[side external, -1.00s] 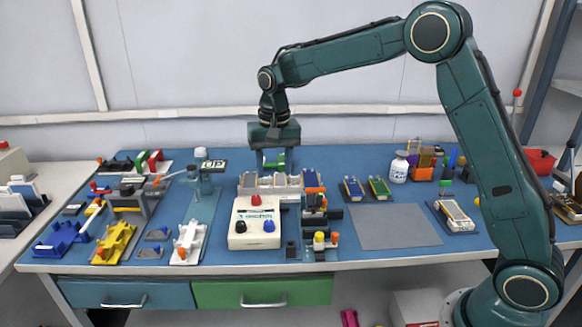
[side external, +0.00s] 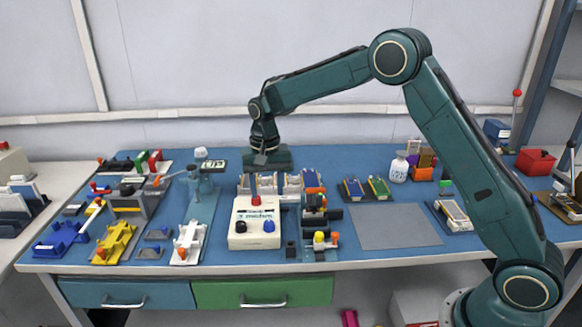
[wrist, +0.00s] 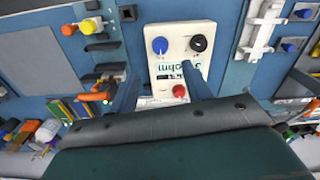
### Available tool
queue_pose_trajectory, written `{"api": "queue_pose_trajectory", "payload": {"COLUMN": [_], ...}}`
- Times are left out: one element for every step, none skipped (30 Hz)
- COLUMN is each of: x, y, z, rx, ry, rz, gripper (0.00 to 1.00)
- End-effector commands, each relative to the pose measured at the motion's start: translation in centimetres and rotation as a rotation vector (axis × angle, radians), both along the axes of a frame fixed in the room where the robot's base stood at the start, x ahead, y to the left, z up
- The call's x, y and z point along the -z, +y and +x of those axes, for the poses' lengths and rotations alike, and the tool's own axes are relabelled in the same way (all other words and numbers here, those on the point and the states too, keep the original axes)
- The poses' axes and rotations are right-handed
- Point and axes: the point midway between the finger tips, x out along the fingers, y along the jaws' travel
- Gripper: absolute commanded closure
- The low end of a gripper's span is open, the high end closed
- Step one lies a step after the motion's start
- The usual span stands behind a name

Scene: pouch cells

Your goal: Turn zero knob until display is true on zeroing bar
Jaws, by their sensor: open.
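A white meter box (side external: 240,240) stands near the bench's front middle, with a red knob (side external: 256,200), a black knob (side external: 241,227) and a blue knob (side external: 269,227). Its display (side external: 254,216) carries dark lettering that seems to read "3 mohm". In the wrist view the box (wrist: 208,72) shows past my fingers, its display (wrist: 194,72) partly covered by the right finger. My gripper (wrist: 162,70) is open and empty. I cannot pick out the zeroing bar for certain.
A row of cells in holders (side external: 290,184) stands just behind the box. A fixture with orange and yellow knobs (side external: 318,240) is right of it, a press stand (side external: 203,192) left. A grey mat (side external: 395,227) at the right is clear.

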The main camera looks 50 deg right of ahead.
Motion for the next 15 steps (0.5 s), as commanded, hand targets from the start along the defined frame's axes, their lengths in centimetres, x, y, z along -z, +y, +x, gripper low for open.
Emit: {"api": "queue_pose_trajectory", "payload": {"x": [0.8, 1.3, 1.9, 2.3, 2.8, 3.5, 3.9, 4.3, 5.0, 5.5, 5.9, 6.5, 7.0, 7.4, 7.9], "y": [0.0, 0.0, 0.0, 0.0, 0.0, 0.0, 0.0, 0.0, 0.0, 0.0, 0.0, 0.0, 0.0, 0.0, 0.0], "z": [0.0, 0.0, -0.1, -0.1, -0.1, -0.1, 0.0, -0.1, -0.1, -0.1, -0.1, -0.1, -0.1, -0.1, -0.1], "rx": [0.0, 0.0, 0.0, 0.0, 0.0, 0.0, 0.0, 0.0, 0.0, 0.0, 0.0, 0.0, 0.0, 0.0, 0.0], "ry": [0.004, 0.004, 0.004, 0.004, 0.004, 0.004, 0.003, 0.004, 0.004, 0.004, 0.004, 0.004, 0.004, 0.004, 0.002], "rz": [0.0, 0.0, 0.0, 0.0, 0.0, 0.0, 0.0, 0.0, 0.0, 0.0, 0.0, 0.0, 0.0, 0.001, 0.0], "gripper": [0.51, 0.51, 0.51, 0.51, 0.51, 0.51, 0.51, 0.51, 0.51, 0.51, 0.51, 0.51, 0.51, 0.51, 0.51]}}
